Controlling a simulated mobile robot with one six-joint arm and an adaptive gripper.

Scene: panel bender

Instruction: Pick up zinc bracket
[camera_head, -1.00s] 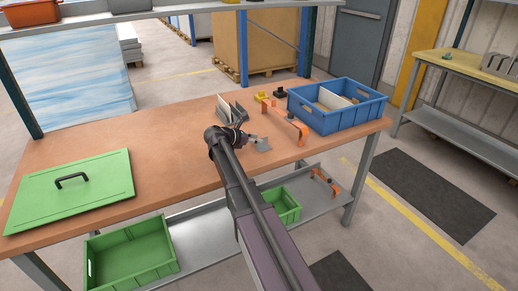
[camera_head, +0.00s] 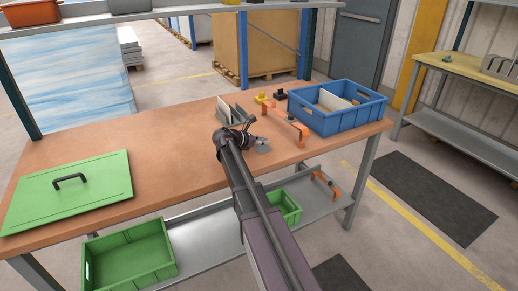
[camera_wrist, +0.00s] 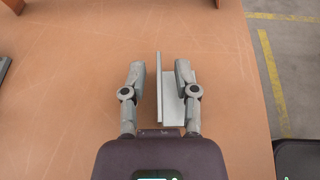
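The zinc bracket (camera_wrist: 173,108) is a plain grey angled piece on the brown tabletop, with a raised narrow flange and a flat leg to its right. In the wrist view it lies between the two fingers of my gripper (camera_wrist: 159,70), which is open. Gaps show on both sides of the raised flange; the right finger overlaps the flat leg in the picture. In the head view the bracket (camera_head: 263,147) shows as a small grey shape just beyond my gripper (camera_head: 251,139). My wrist hides part of the space around it.
Upright plates in a rack (camera_head: 229,110) stand close behind my gripper. An orange-handled clamp (camera_head: 290,124) and a blue crate (camera_head: 337,121) lie to the right. A green lid (camera_head: 70,190) lies on the left. The table between lid and arm is clear.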

